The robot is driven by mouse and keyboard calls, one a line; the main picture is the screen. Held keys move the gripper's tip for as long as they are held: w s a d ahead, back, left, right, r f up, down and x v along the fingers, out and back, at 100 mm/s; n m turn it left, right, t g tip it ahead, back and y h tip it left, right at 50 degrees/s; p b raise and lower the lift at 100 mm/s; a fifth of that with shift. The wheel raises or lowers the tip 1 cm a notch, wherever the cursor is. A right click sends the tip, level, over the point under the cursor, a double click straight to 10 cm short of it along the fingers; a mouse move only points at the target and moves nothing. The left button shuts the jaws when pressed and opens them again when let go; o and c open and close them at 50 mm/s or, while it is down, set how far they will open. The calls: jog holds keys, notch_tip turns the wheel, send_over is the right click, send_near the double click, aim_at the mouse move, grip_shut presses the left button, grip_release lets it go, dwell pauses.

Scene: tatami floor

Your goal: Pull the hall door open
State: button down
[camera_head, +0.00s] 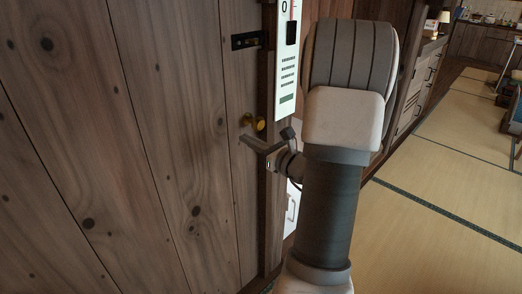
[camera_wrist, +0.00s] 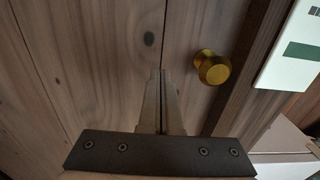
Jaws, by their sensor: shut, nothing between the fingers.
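The hall door (camera_head: 155,130), made of brown knotty planks, fills the left of the head view and lies behind my gripper in the wrist view (camera_wrist: 90,60). It appears flush with the post at its right edge. A round brass knob (camera_head: 259,124) sits near that edge. My gripper (camera_head: 243,139) is just below the knob in the head view, fingers pointing at the planks. In the wrist view the finger tips (camera_wrist: 161,72) are together and empty, left of the knob (camera_wrist: 213,69) and apart from it. Whether the tips touch the door I cannot tell.
A black latch (camera_head: 247,39) is above the knob. A white panel (camera_head: 288,60) with a green stripe hangs right of the door edge. My arm hides part of the room. Open tatami floor (camera_head: 430,190) lies to the right, with cabinets (camera_head: 415,90) along the wall.

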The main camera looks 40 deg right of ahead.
aim_at(227, 128)
jog(key=w, duration=0.4)
jog(key=w+b, duration=0.1)
jog(key=w, duration=0.1)
jog(key=shift+a, duration=0.25)
jog(key=shift+w, duration=0.1)
